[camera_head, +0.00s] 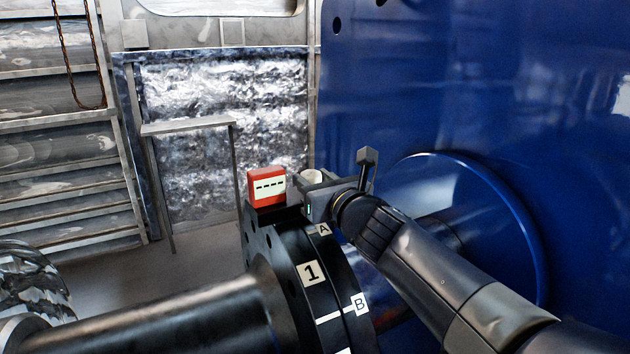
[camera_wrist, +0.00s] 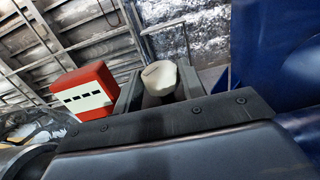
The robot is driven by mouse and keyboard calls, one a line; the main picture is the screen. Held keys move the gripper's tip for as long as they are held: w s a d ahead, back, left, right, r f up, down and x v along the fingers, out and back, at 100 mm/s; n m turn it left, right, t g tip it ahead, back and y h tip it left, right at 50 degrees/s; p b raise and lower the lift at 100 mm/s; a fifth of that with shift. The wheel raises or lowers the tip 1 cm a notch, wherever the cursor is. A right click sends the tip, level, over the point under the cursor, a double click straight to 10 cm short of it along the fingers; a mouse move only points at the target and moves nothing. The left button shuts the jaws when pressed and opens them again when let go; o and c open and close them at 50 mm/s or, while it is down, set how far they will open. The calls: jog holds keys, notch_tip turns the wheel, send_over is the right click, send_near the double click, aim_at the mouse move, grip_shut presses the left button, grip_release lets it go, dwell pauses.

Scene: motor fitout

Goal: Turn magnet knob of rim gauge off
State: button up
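The rim gauge is a red box (camera_head: 266,187) with a white, dashed face, sitting on top of the black coupling rim. It also shows at the left in the wrist view (camera_wrist: 84,92). A pale, rounded knob (camera_head: 312,178), which looks like the magnet knob, is just right of the box. In the wrist view the knob (camera_wrist: 160,75) appears between my two fingers, with its lower part partly hidden. My gripper (camera_head: 318,184) is at the knob with its fingers apart (camera_wrist: 160,88). I cannot tell whether either finger touches it.
The black coupling rim (camera_head: 287,240) carries labels 1, A and B, with a thick shaft (camera_head: 170,312) at left. A large blue housing (camera_head: 430,80) and round blue flange (camera_head: 500,215) stand close at right. Open floor (camera_head: 205,245) and a grey stand (camera_head: 187,126) are behind.

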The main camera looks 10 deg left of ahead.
jog(key=c, duration=0.5)
jog(key=shift+c, duration=0.2)
jog(key=shift+d+r+n+g+y+p, duration=0.1)
jog(key=shift+r+n+g+y+p, duration=0.2)
jog(key=shift+p, duration=0.55)
jog(key=shift+w+d+n+g+y+p, duration=0.15)
jog(key=shift+n+g+y+p, duration=0.45)
jog(key=shift+y+p, duration=0.35)
jog(key=n+g+y+p, duration=0.1)
jog(key=g, duration=0.1)
jog(key=n+g+y+p, duration=0.1)
jog(key=n+p, duration=0.1)
jog(key=shift+w+f+g+y, duration=0.15)
jog(key=shift+w+g+y, duration=0.1)
jog(key=shift+g, duration=0.15)
jog(key=shift+w+d+f+n+g+y+p, duration=0.1)
jog(key=shift+n+g+y+p, duration=0.45)
jog(key=shift+n+g+p, duration=0.85)
jog(key=shift+w+n+g+y+p, duration=0.1)
jog(key=shift+n+g+y+p, duration=0.65)
jog(key=shift+g, duration=1.35)
jog(key=shift+n, duration=0.25)
